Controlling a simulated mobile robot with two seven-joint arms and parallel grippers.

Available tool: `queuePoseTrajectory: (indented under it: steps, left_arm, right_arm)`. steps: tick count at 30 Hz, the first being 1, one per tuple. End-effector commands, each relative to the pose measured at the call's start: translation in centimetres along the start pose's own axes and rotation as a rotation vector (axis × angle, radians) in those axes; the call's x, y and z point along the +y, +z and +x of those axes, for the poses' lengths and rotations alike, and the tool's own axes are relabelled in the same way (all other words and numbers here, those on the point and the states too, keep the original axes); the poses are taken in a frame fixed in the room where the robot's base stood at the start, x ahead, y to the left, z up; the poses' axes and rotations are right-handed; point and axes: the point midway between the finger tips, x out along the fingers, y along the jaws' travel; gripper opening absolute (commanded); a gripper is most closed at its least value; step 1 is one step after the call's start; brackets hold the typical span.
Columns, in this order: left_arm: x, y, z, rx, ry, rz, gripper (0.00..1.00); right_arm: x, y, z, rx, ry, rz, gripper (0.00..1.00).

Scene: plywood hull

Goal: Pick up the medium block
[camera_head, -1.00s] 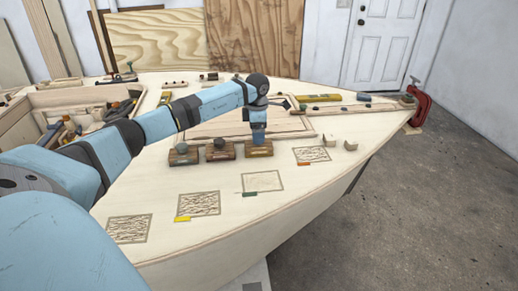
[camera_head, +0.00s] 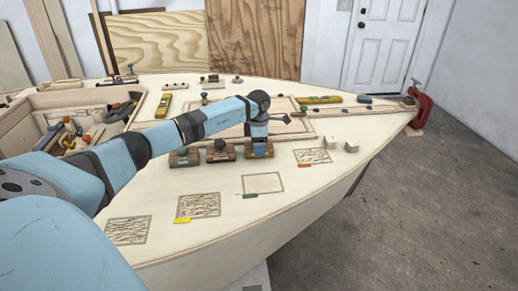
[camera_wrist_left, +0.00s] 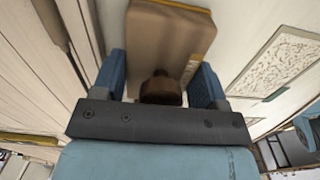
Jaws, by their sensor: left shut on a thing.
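Three wooden blocks with dark knobs stand in a row on the pale deck: a left block (camera_head: 184,159), a middle block (camera_head: 221,155) and a right block (camera_head: 252,156). I cannot tell by size which is the medium one. My left gripper (camera_head: 259,150) is down on the right block and hides its knob in the head view. In the left wrist view, the fingers of my left gripper (camera_wrist_left: 160,85) are shut on the right block (camera_wrist_left: 165,40), with its round brown knob (camera_wrist_left: 162,90) between them.
Textured square patches, one with a yellow tag (camera_head: 182,220), line the near deck. Two small light blocks (camera_head: 351,146) sit to the right. A red clamp (camera_head: 421,108) grips the bow tip. An open tool-filled well (camera_head: 75,100) lies left. The deck's near edge curves below.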

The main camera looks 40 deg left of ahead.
Motion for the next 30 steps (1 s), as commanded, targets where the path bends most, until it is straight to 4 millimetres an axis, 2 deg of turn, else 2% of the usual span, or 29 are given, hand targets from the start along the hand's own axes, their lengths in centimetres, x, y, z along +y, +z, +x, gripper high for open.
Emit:
queuePoseTrajectory:
  steps: [5,11,16,24,30]
  left_arm:
    - [0.0,0.0,-0.2,0.0,0.0,0.0,0.38]
    - [0.0,0.0,-1.9,-0.001,0.0,0.0,0.38]
    - [0.1,0.0,-5.1,-0.001,0.003,0.0,0.38]
    - [0.1,0.0,-12.0,-0.003,0.004,0.0,0.38]
    - [0.0,0.1,-16.2,-0.003,0.002,0.001,0.38]
  right_arm:
    - [0.0,0.0,0.0,0.0,0.0,0.0,0.43]
    - [0.0,-0.1,-0.1,-0.001,0.001,-0.001,0.43]
    - [0.0,-0.2,-0.2,-0.005,0.003,-0.004,0.43]
    - [0.2,0.2,-0.2,-0.023,0.007,-0.009,0.43]
    - [0.2,-0.1,-0.4,-0.023,0.008,-0.004,0.43]
